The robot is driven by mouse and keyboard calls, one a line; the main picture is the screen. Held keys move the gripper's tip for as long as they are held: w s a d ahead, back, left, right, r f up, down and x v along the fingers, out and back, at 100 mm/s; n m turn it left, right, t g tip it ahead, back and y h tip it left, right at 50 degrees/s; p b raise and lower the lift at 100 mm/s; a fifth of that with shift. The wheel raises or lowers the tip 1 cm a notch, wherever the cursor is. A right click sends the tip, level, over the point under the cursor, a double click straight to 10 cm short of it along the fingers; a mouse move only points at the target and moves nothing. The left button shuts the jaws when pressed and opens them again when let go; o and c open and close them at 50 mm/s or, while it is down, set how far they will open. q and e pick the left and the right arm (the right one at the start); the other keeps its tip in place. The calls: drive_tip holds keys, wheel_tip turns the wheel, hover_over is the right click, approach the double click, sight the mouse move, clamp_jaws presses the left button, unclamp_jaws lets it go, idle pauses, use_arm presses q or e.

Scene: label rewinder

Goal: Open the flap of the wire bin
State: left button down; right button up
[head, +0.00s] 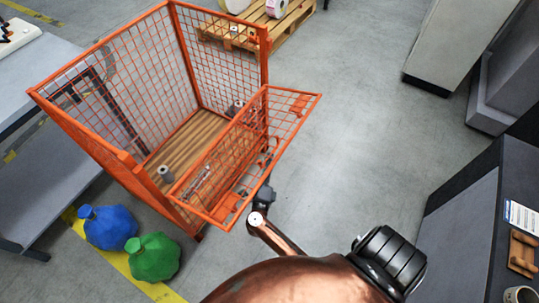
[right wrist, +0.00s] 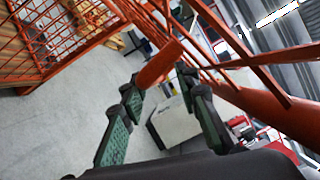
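The wire bin (head: 85,135) is an orange mesh cage with a wooden floor, at the left of the head view. Its mesh flap (head: 272,150) leans outward from the near right side, over the concrete floor. My right gripper (head: 265,192) is by the flap's outer edge, partly hidden by my arm. In the right wrist view its two fingers (right wrist: 160,85) are apart, with an orange bar (right wrist: 160,63) of the bin or flap between or just past the tips. I cannot tell whether they touch it. My left gripper is not in view.
Blue (head: 108,226) and green (head: 153,257) sacks lie by the bin's near corner. A grey table (head: 40,185) stands left, a wooden pallet (head: 290,28) behind, and dark cabinets (head: 470,215) at right. The floor (head: 370,110) between bin and cabinets is clear.

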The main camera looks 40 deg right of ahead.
sight(266, 170)
drive_tip(key=shift+v, duration=1.7)
drive_tip(key=shift+a, duration=0.2)
